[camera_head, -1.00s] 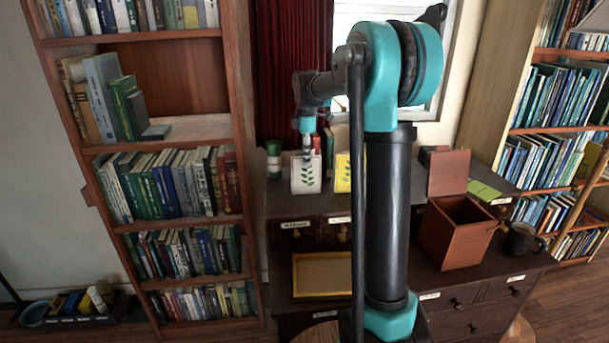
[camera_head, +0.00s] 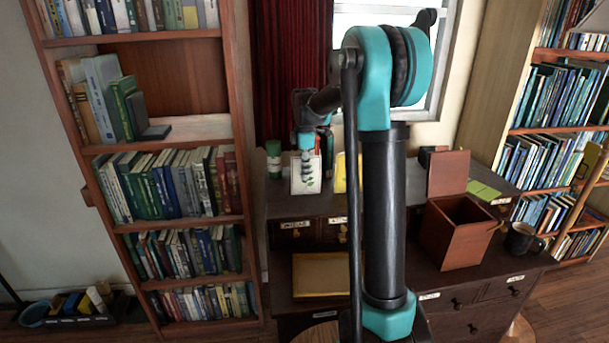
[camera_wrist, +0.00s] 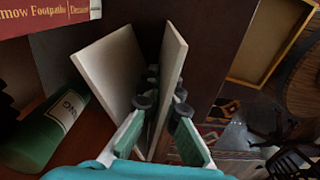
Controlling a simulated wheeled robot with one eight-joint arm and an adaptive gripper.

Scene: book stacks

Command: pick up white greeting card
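The white greeting card (camera_head: 297,186) with a green leaf print stands upright and folded on the dark cabinet top. In the wrist view the white card (camera_wrist: 105,75) shows as two panels spread in a V. My gripper (camera_head: 308,165) is at the card's upper part and covers some of the leaf print. In the wrist view my gripper (camera_wrist: 163,95) has its fingers apart, with the right panel between them. The left finger overlaps the left panel. I cannot see clear contact with the pads.
A green cylinder (camera_head: 273,158) stands left of the card, labelled in the wrist view (camera_wrist: 45,135). A yellow card (camera_head: 340,173) is close on the right, partly behind my arm. A red book (camera_wrist: 45,15) is near. A yellow-framed tray (camera_head: 320,274) lies lower; an open brown box (camera_head: 455,240) stands right.

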